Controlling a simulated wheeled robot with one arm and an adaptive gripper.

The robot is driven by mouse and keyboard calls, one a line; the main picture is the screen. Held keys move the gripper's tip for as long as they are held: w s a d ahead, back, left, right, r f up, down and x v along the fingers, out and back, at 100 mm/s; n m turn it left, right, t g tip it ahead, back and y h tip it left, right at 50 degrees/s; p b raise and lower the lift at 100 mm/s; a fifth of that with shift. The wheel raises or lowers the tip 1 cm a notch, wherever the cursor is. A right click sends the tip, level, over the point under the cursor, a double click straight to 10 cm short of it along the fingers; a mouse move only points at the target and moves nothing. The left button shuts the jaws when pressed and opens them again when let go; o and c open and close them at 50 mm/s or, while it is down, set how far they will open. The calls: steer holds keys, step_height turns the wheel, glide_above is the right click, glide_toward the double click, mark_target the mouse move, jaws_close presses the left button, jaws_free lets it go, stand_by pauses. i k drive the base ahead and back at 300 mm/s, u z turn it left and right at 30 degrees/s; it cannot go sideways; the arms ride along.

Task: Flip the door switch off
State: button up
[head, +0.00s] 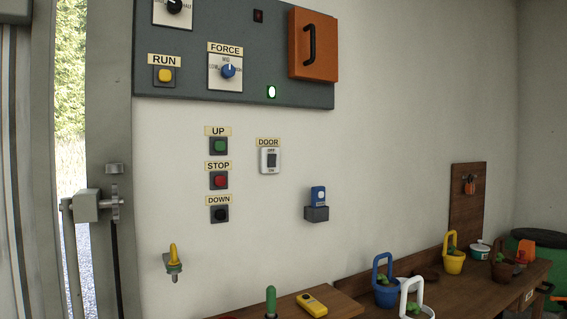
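The door switch (271,160) is a black rocker on a white plate, fixed to the wall under a yellow "DOOR" label. "OFF" is printed above the rocker and "ON" below it. Which way the rocker is tipped is too small to tell. The head view does not show my gripper.
Green UP (220,146), red STOP (220,180) and black DOWN (220,214) buttons are left of the switch. A grey control panel (200,45) is above. A small blue device (318,196) sits in a wall holder at right. A wooden bench (350,296) with baskets stands below.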

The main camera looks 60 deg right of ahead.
mark_target(272, 158)
steer(key=z, duration=0.3)
steer(key=i, duration=0.45)
steer(key=z, duration=1.7)
steer(key=k, duration=0.4)
steer(key=u, duration=0.6)
steer(key=i, duration=0.5)
